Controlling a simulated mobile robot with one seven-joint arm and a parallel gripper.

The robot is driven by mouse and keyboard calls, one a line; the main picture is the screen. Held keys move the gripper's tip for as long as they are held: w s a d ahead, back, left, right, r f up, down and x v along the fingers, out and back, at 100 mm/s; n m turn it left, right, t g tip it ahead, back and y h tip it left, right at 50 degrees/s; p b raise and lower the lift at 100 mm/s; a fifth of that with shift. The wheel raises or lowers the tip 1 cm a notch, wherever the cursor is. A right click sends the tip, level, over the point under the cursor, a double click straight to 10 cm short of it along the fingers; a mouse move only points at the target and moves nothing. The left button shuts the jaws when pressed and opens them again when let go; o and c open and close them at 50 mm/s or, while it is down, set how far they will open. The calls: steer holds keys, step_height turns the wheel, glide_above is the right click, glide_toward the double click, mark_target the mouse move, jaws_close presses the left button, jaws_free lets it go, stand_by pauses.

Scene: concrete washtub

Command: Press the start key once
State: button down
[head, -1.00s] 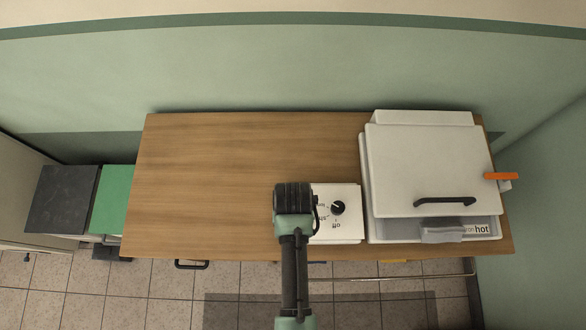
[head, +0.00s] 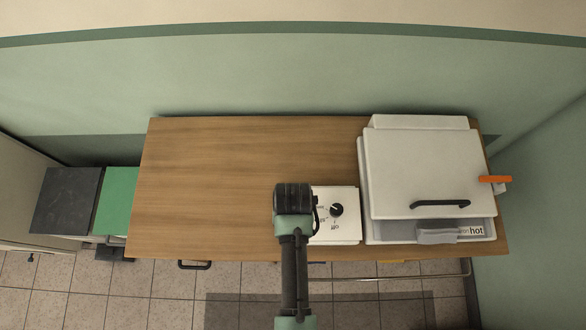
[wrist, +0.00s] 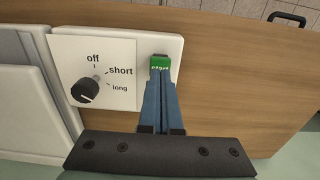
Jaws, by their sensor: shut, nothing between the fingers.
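The green start key (wrist: 159,62) sits on a white control panel (wrist: 172,47) in the wrist view, its lettering partly visible. My gripper (wrist: 160,74) is shut and empty, with its two blue fingers together. The fingertips overlap the near edge of the key in the picture; I cannot tell whether they touch it. In the head view my gripper hides the key and the left part of the panel (head: 347,234). A black dial (wrist: 85,92) marked off, short and long is beside the key.
A white lidded box (head: 420,165) with a black handle stands right of the panel, with an orange lever (head: 495,179) on its right side. The wooden worktop (head: 215,180) to the left is clear. Black and green blocks (head: 68,200) stand beyond its left end.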

step_height(320, 180, up, 5)
steer(key=p, duration=0.5)
steer(key=shift+r, duration=0.1)
steer(key=shift+w, duration=0.1)
stand_by(1.1)
